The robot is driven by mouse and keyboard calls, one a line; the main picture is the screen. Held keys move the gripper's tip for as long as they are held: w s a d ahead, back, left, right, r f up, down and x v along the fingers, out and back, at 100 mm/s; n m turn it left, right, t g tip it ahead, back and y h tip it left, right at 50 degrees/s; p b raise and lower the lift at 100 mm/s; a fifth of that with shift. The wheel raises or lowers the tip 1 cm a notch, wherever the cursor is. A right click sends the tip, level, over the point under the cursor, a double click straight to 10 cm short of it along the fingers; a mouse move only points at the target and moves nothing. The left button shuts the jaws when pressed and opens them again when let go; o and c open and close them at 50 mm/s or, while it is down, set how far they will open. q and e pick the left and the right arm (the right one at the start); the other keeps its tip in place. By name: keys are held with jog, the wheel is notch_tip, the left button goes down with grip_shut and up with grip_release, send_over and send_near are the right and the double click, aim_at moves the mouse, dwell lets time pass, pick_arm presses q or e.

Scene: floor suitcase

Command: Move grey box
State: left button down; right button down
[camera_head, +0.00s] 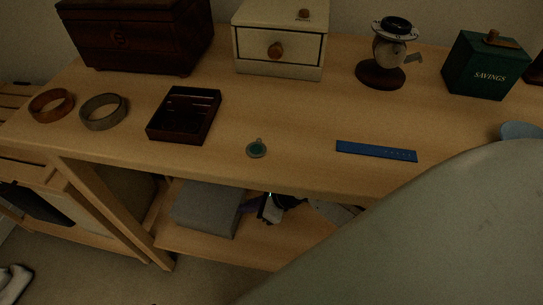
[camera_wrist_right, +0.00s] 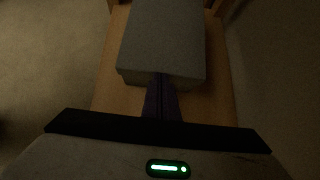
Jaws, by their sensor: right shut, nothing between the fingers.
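The grey box (camera_head: 208,208) lies on the lower shelf, under the tabletop, in the head view. It also shows in the right wrist view (camera_wrist_right: 165,40), straight ahead of the fingers. My right gripper (camera_head: 247,207) is at the right side of the box in the head view. In the wrist view its dark purple fingers (camera_wrist_right: 160,82) are together and empty, with the tips at the near face of the box. I cannot tell whether they touch it. My left gripper is out of view.
The lower shelf (camera_head: 190,240) has a bare strip in front of the box. The tabletop (camera_head: 300,110) overhangs it.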

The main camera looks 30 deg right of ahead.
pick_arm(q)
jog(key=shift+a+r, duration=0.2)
pick_arm(e)
jog(key=shift+w+a, duration=0.45)
jog(key=shift+s+d, duration=0.1)
